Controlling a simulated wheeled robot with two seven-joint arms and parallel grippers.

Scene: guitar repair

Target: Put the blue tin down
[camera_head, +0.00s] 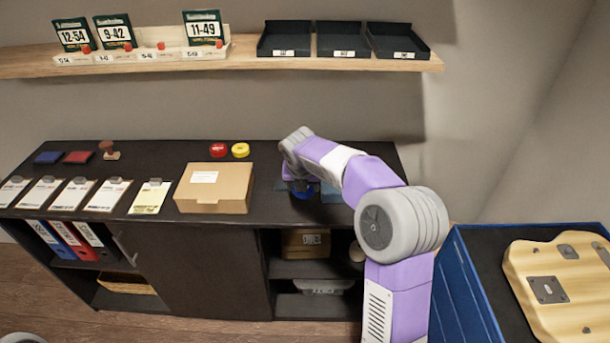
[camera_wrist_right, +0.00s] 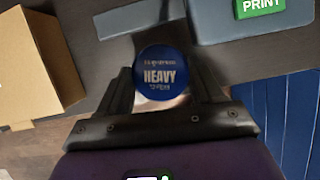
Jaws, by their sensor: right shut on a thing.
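The blue tin (camera_wrist_right: 160,72) has a round lid reading HEAVY and sits between the two fingers of my right gripper (camera_wrist_right: 162,88), which is shut on it. In the head view the blue tin (camera_head: 301,190) shows partly below my right arm, low over the dark cabinet top (camera_head: 268,178), right of the cardboard box. My right gripper is mostly hidden there behind the arm. I cannot tell whether the tin touches the top. My left gripper is not in view.
The cardboard box (camera_head: 214,188) stands left of the tin. A grey-blue device with a green PRINT label (camera_wrist_right: 262,6) is close by. A red tin (camera_head: 218,149) and a yellow tin (camera_head: 240,150) stand farther back. Shelf trays (camera_head: 342,40) hang above. A guitar body (camera_head: 560,285) lies at right.

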